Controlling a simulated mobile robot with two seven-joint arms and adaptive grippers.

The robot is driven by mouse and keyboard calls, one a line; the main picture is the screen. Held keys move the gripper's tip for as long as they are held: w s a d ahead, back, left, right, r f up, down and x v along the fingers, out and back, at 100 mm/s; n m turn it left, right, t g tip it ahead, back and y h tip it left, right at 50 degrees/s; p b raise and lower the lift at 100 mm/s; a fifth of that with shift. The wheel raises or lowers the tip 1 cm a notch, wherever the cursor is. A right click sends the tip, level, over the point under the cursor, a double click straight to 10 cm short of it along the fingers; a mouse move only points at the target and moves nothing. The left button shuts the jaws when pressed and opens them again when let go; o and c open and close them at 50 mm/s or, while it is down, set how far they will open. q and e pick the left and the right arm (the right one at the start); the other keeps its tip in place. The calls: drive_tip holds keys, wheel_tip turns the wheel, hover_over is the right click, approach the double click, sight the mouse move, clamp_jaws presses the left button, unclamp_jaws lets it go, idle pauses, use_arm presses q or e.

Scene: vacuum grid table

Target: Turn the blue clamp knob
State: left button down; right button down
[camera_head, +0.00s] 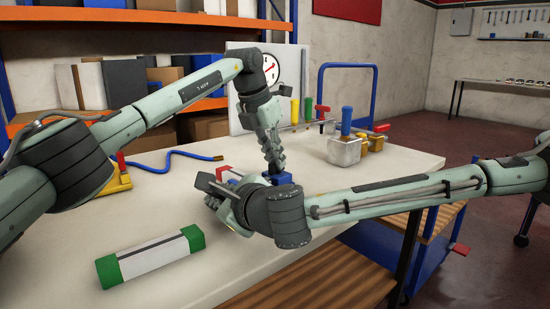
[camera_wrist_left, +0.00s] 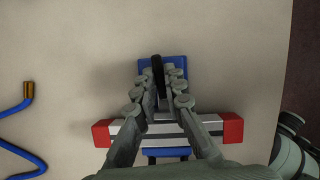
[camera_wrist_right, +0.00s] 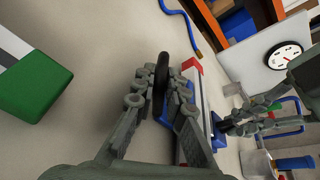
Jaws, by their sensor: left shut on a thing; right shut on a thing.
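The clamp is a blue body with a pale grey crossbar (camera_wrist_left: 118,130) that has red ends. Its blue part shows in the head view (camera_head: 285,179), under my left gripper (camera_head: 276,168). My left gripper comes down from above, shut on the clamp. In the left wrist view, its fingertips (camera_wrist_left: 160,80) close around a narrow dark piece over the blue part. My right gripper (camera_head: 222,195) is low beside the clamp. In the right wrist view, its shut fingertips (camera_wrist_right: 168,82) meet at a dark piece beside the blue part (camera_wrist_right: 184,128). The fingers hide the knob, so the exact gripped parts are unclear.
A green-and-white block (camera_head: 150,257) lies at the table's front left. A blue hose (camera_head: 172,154) lies behind. Metal blocks with coloured handles (camera_head: 344,150) stand at the back right. The table edge runs close to the clamp, and my two arms are close together.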

use_arm(q)
drive_tip(key=shift+w+a+m+g+h, duration=0.1)
drive_tip(key=shift+m+g+h, duration=0.3)
drive_tip(key=shift+m, duration=0.95)
drive_tip(key=shift+m+g+h, duration=0.2)
drive_tip(key=shift+m+g, duration=0.3)
drive_tip(key=shift+m, duration=0.85)
drive_tip(key=c, duration=1.6)
unclamp_jaws()
drive_tip(key=shift+r, duration=0.15)
drive_tip(key=v, duration=0.7)
drive_tip(key=shift+a+r, duration=0.1)
drive_tip(key=shift+r, duration=0.05)
